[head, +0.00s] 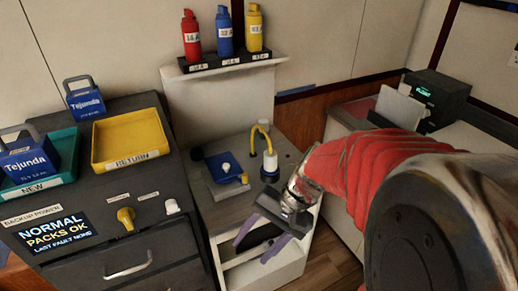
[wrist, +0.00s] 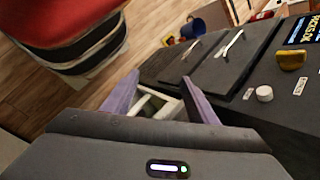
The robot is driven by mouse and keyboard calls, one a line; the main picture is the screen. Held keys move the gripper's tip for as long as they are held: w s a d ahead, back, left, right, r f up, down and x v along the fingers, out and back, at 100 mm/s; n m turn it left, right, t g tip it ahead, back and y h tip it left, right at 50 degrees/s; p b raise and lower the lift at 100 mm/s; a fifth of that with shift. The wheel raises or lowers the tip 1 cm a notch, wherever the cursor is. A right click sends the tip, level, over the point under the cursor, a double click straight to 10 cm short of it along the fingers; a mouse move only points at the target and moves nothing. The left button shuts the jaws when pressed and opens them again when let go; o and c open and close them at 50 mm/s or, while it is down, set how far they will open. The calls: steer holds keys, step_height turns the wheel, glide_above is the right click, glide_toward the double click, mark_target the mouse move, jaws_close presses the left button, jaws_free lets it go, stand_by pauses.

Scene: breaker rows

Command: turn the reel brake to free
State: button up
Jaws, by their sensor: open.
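No part readable as a reel brake label shows, so I cannot tell for sure which control it is. A blue unit (head: 224,167) with a white knob and a yellow lever (head: 243,179) sits on a grey plate on the low cabinet top. Beside it stands a white post with a yellow loop (head: 262,134). On the dark cabinet are a yellow knob (head: 126,217) and a white knob (head: 172,206); both also show in the wrist view, yellow (wrist: 292,60) and white (wrist: 264,93). My gripper (head: 251,253) is open and empty, in front of the low cabinet; its purple fingers (wrist: 160,78) point downward.
The dark cabinet (head: 165,258) has drawers with bar handles. A yellow return tray (head: 131,163), a teal tray (head: 66,155) and blue Tejunda packs (head: 86,98) rest on top. Red, blue and yellow bottles stand on a shelf (head: 228,66). A dark box (head: 437,98) sits at right.

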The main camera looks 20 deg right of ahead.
steer(key=w+d+f+m+t+y, duration=0.4)
steer(key=w+d+m+y, duration=0.15)
steer(key=m, duration=0.25)
steer(key=m+t+h, duration=1.2)
steer(key=m+t, duration=0.1)
steer(key=m, duration=0.6)
glide_toward(314, 205)
steer(key=shift+y, duration=0.25)
steer(key=s, duration=0.4)
steer(key=shift+s+d, duration=0.25)
steer(key=shift+s, duration=0.15)
steer(key=shift+w, duration=0.1)
steer(key=shift+w+a, duration=0.15)
steer(key=shift+w, duration=3.25)
steer(key=shift+w+a, duration=0.1)
steer(key=shift+w, duration=3.3)
steer(key=shift+c, duration=0.3)
